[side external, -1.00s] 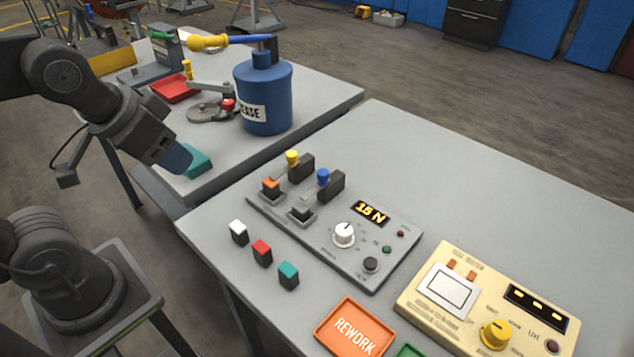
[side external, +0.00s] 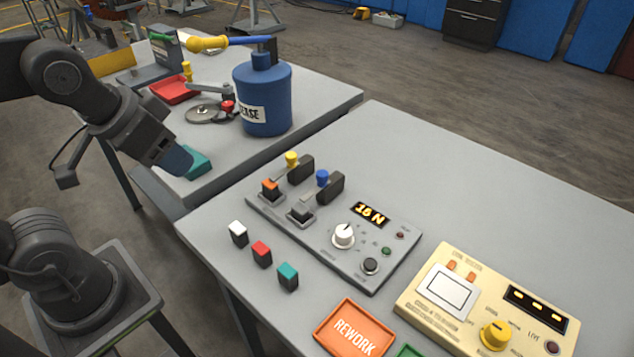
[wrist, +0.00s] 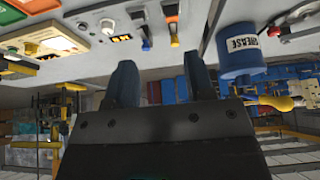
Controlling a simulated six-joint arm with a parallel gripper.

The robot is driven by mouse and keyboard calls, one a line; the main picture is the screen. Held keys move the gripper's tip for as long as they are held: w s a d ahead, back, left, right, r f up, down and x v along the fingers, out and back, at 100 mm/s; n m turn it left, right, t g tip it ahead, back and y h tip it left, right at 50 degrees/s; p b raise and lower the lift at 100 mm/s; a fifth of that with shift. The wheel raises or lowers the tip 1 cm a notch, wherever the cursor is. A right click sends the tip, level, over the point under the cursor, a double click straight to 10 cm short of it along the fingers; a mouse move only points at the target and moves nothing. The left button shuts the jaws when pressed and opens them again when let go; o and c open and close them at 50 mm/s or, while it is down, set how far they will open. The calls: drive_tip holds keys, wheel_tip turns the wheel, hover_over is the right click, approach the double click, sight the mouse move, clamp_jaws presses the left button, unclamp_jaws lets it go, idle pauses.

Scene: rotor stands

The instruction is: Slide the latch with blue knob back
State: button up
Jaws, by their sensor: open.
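The latch with the blue knob (side external: 322,178) sits on the grey control panel (side external: 290,228), beside a dark block (side external: 331,188) and behind a grey square seat (side external: 301,213). A second latch with a yellow knob (side external: 292,159) stands to its left, with an orange block (side external: 271,189) in the seat before it. My gripper (side external: 188,160) is open and empty, up to the left of the panel and apart from both latches. In the wrist view my two fingers (wrist: 162,80) stand apart, and the blue knob (wrist: 146,45) shows beyond them near the top.
White (side external: 238,233), red (side external: 262,253) and teal (side external: 288,276) blocks stand at the table's front edge. A blue grease can (side external: 263,97) stands on the back table. A cream tester (side external: 487,310) and an orange REWORK tray (side external: 354,330) are at the right. The table behind the panel is clear.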

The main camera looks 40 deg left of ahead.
drive_tip(key=shift+w+r, duration=0.25)
drive_tip(key=shift+w, duration=0.1)
drive_tip(key=w+d+r+g, duration=0.1)
drive_tip(key=w+r+g, duration=0.15)
drive_tip(key=w, duration=0.35)
drive_tip(key=n+g, duration=0.3)
hover_over(322, 173)
wheel_tip(322, 173, down, 5)
wheel_tip(322, 173, down, 13)
clamp_jaws()
drive_tip(key=shift+w, duration=0.1)
